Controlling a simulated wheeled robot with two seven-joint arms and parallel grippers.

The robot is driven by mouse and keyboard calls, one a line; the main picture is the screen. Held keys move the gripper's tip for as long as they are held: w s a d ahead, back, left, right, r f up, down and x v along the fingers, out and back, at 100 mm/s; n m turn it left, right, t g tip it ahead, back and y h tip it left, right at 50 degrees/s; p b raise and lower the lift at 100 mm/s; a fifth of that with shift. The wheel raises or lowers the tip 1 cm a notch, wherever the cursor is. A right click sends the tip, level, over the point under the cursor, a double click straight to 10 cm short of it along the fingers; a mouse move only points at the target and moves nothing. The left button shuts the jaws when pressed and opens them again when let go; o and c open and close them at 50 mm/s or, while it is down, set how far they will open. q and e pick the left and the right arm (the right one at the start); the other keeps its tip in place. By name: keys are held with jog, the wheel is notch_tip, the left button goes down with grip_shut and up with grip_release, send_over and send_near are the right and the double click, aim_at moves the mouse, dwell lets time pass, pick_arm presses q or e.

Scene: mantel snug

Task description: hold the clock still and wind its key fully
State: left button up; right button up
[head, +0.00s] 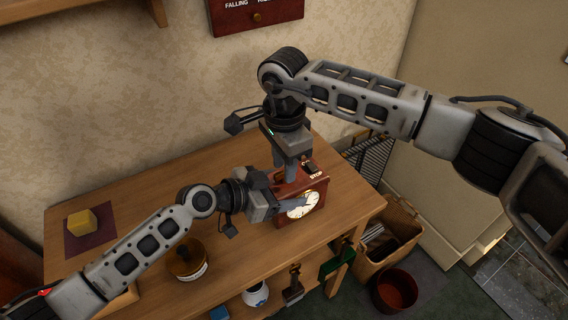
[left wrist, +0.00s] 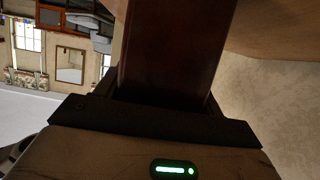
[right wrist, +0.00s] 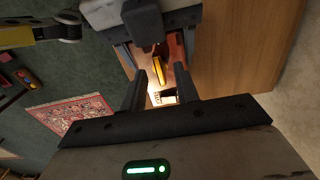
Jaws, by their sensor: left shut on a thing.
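The clock (head: 318,187) is a red-brown wooden case with a cream dial, upright near the table's right end. My left gripper (head: 277,203) is shut on its case from the left; the case fills the left wrist view (left wrist: 165,50) between the fingers. My right gripper (head: 292,172) points down over the clock's top. In the right wrist view its fingers (right wrist: 160,95) are apart, with part of the clock's top beyond them. A yellow strip (right wrist: 158,70) shows there; I cannot tell whether it is the key. No key is clearly visible in the head view.
The wooden table (head: 150,200) also holds a yellow block (head: 82,223) on a dark mat and a round jar (head: 187,262). A basket (head: 400,235) and red bin (head: 395,291) stand right of it.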

jog(key=shift+f, duration=0.35)
grip_shut()
